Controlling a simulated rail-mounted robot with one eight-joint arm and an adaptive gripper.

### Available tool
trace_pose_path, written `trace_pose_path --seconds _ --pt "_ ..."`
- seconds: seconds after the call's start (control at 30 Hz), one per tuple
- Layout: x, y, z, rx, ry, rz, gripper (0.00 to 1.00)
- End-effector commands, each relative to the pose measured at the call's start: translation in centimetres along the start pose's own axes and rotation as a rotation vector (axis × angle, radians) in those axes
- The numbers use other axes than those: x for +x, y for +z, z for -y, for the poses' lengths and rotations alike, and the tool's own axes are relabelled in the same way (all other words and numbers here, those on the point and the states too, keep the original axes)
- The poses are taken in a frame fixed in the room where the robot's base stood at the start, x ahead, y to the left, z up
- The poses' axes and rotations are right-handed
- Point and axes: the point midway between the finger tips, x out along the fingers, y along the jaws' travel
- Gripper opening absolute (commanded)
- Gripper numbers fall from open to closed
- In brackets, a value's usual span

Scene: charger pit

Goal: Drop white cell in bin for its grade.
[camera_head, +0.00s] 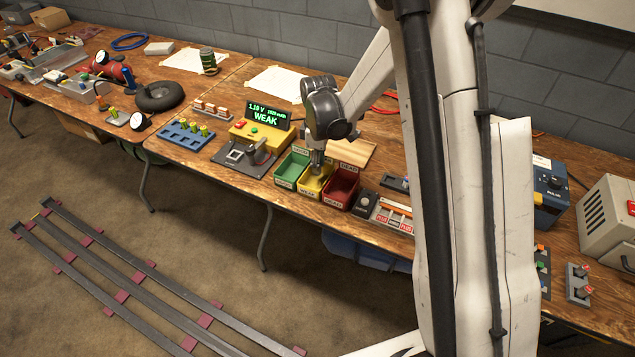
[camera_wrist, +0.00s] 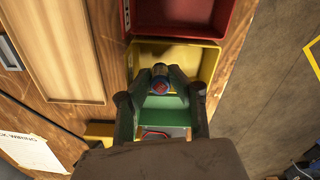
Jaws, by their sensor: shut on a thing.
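My gripper (camera_head: 316,172) points down over the yellow bin (camera_head: 309,192), the middle one of three. In the wrist view, its fingers (camera_wrist: 160,88) are shut on a small cell (camera_wrist: 160,72). The green bin (camera_head: 288,172) stands to the left and the red bin (camera_head: 340,190) to the right. The tester display (camera_head: 266,113) reads 1.19 V and WEAK. The yellow bin's floor is partly hidden by my gripper.
The yellow tester (camera_head: 252,137) and its grey cradle (camera_head: 240,157) stand left of the bins. A blue rack (camera_head: 186,136) holds several cells farther left. A wooden board (camera_head: 352,152) lies behind the bins. A dark knob box (camera_head: 364,203) stands right of the red bin.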

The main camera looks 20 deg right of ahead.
Motion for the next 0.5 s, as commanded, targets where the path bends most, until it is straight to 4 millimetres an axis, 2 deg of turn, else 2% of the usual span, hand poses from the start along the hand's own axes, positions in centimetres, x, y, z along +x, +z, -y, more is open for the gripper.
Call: trace_pose_path --seconds 0.03,0.07,0.2,0.5 --pt "-0.03 0.00 0.00 0.000 0.000 0.000 0.00" --pt "-0.03 0.00 0.00 0.000 0.000 0.000 0.22" --pt "-0.03 0.00 0.00 0.000 0.000 0.000 0.40" --pt "-0.21 0.01 0.01 0.000 0.000 0.000 0.40"
